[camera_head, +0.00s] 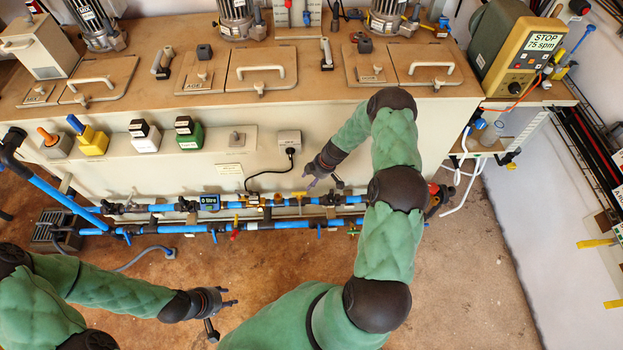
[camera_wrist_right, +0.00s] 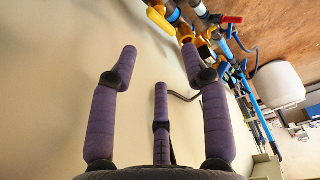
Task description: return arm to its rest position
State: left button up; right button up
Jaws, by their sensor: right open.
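My right arm, green with dark joints, reaches over the front of the machine bench in the head view. Its gripper (camera_head: 312,181) hangs in front of the bench's pale front panel, just above the blue pipes. In the right wrist view its purple fingers (camera_wrist_right: 160,90) are spread open with nothing between them. My left gripper (camera_head: 229,296) is low in the head view, over the brown floor and in front of the pipes. Nothing shows in it, but its fingers are too small to tell whether they are open.
The bench (camera_head: 440,110) carries lidded tanks and motors. Blue pipes (camera_head: 290,224) with valves run along its lower front, close to my right gripper. A power cable (camera_head: 262,173) hangs beside that gripper. A yellow-green pump (camera_head: 510,50) stands at right. Floor (camera_head: 470,270) is clear at lower right.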

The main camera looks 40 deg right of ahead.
dwell(0.3)
jog(key=s+a+r+m+g+p, duration=0.1)
jog(key=s+a+r+m+p, duration=0.2)
jog(key=s+a, duration=0.8)
jog(key=s+a+r+m+g+p, duration=0.1)
jog(key=s+a+r+m+p, duration=0.3)
jog(key=a, duration=1.2)
jog(key=s+r+m, duration=0.4)
jog(key=s+m, duration=0.1)
jog(key=s, duration=0.2)
jog(key=shift+y, duration=0.3)
jog(key=shift+a, duration=0.1)
